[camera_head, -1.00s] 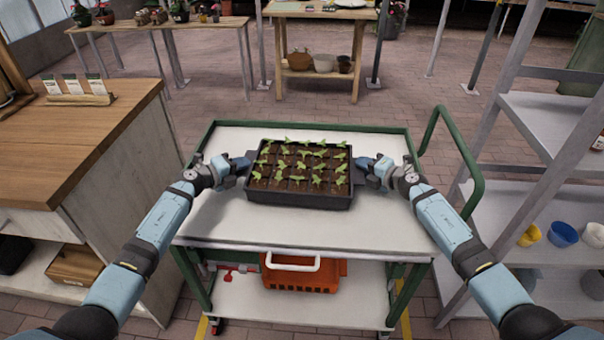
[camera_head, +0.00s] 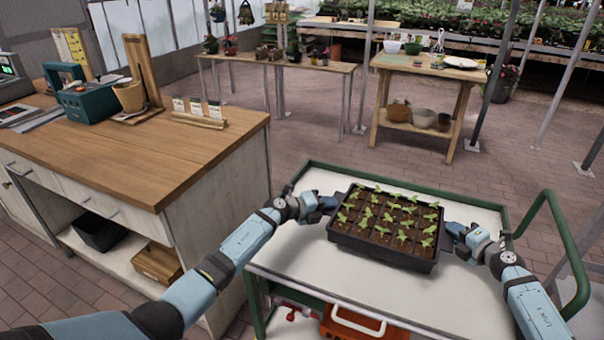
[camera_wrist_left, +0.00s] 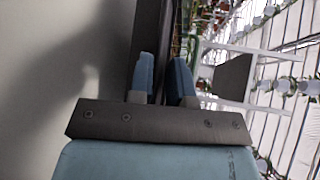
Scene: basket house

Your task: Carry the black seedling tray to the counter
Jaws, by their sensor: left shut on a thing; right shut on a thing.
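The black seedling tray (camera_head: 380,248) holds several green seedlings in dark soil. In the head view it is over the white top of the green-framed cart (camera_head: 300,263); I cannot tell whether it touches that top. My left gripper (camera_head: 336,203) is shut on the tray's left end. My right gripper (camera_head: 447,235) is shut on its right end. The left wrist view shows the left gripper's two blue fingers (camera_wrist_left: 167,80) on either side of the tray's dark wall (camera_wrist_left: 151,30). The wooden-topped counter (camera_head: 150,165) stands to the left of the cart.
On the counter are a teal box (camera_head: 90,101), a wooden stand with a pot (camera_head: 130,96) and a seed packet holder (camera_head: 198,118). The counter's near right part is bare. A green cart handle (camera_head: 570,240) rises at right. Potting tables stand behind.

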